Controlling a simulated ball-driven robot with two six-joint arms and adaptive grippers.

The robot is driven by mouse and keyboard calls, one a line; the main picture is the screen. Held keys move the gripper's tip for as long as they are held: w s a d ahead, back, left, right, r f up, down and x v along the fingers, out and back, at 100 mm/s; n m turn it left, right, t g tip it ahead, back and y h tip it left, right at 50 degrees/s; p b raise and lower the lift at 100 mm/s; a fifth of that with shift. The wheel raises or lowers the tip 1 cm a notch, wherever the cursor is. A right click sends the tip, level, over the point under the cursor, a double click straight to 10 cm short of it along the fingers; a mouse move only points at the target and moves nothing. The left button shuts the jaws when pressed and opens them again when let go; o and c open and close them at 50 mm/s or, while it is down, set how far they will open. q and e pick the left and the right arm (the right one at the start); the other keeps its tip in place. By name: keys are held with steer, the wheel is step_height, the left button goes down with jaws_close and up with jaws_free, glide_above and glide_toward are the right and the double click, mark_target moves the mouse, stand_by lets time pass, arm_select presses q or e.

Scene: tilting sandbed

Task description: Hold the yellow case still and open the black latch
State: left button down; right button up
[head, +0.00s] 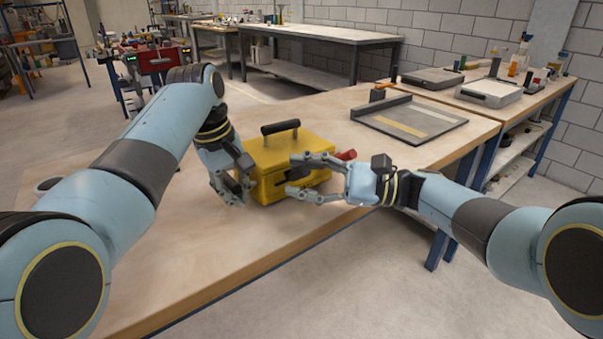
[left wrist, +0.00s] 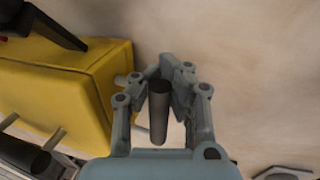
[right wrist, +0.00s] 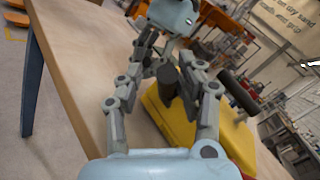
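The yellow case (head: 310,146) stands on the wooden table with a black handle (head: 281,126) on top. It also shows in the left wrist view (left wrist: 95,80) and the right wrist view (right wrist: 182,125). My left gripper (head: 231,186) is open beside the case's left side, its fingers apart. In the left wrist view a dark cylinder (left wrist: 159,112) shows between these fingers; I cannot tell what it is. My right gripper (head: 300,176) is open in front of the case. A dark part (head: 298,172), likely the black latch, shows between its fingers, partly hidden. I cannot tell whether either gripper touches the case.
A red piece (head: 346,155) shows at the case's right side. A grey tray (head: 440,117) lies further right on the table (head: 200,250). Equipment stands on a bench (head: 541,92) at the back right. The tabletop in front of the case is clear up to its edge.

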steer(key=shift+w+f, duration=0.1)
steer(key=shift+w, duration=0.05)
steer(key=shift+d, duration=0.2)
arm_select(q)
steer(key=shift+f, duration=0.1)
arm_select(e)
steer(key=s+d, duration=0.1)
steer(key=d, duration=1)
steer(key=shift+s+d+f, duration=0.15)
steer(key=shift+d+f, duration=0.1)
steer(key=shift+f, duration=0.15)
arm_select(q)
steer(key=c, duration=1.4)
jaws_free()
